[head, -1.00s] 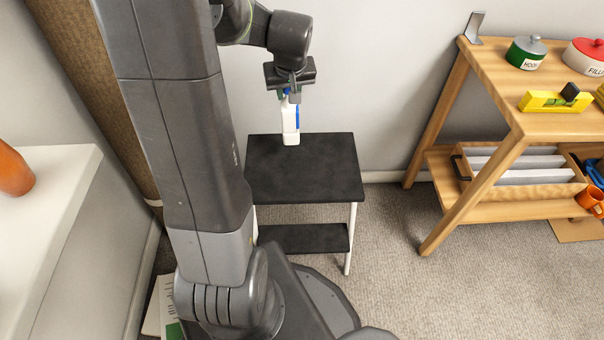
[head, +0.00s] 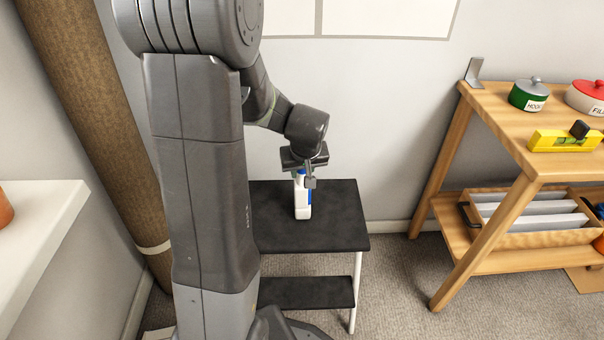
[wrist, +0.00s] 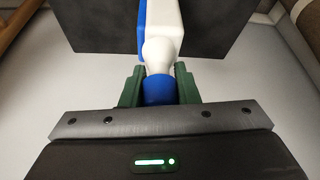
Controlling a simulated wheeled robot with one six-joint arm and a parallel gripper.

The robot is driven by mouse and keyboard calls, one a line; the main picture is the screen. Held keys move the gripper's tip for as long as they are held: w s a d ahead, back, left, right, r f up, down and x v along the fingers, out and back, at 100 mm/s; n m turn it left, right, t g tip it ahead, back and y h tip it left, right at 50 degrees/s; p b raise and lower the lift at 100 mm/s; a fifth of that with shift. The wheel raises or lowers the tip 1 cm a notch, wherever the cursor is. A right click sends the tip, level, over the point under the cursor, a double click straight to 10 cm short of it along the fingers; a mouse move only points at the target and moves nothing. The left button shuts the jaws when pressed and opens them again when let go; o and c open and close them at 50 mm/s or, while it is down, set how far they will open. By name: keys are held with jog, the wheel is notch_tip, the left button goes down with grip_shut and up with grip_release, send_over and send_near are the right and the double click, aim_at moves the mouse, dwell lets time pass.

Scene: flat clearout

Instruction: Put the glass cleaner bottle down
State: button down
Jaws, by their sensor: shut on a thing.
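The glass cleaner bottle (head: 302,203) is white with a blue label and a blue cap. My gripper (head: 304,181) is shut on its neck from above. The bottle is upright, over the black top of a small side table (head: 340,225). Its base appears at or very near the tabletop; I cannot tell whether it touches. In the wrist view the bottle (wrist: 165,28) points away from the camera, its neck and blue cap between the green fingers of my gripper (wrist: 159,85). The black tabletop (wrist: 225,30) lies beyond it.
The black tabletop is otherwise clear, with a lower shelf (head: 305,292) beneath. At right a wooden shelf unit (head: 510,115) holds a green tin (head: 528,96), a red tin (head: 588,97) and a yellow level (head: 562,141). A white ledge (head: 40,235) and a brown roll (head: 95,120) are at left.

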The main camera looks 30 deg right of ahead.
jog(key=c, duration=1)
grip_release()
jog(key=shift+o, duration=0.2)
jog(key=p+v, duration=0.3)
jog(key=v, duration=0.9)
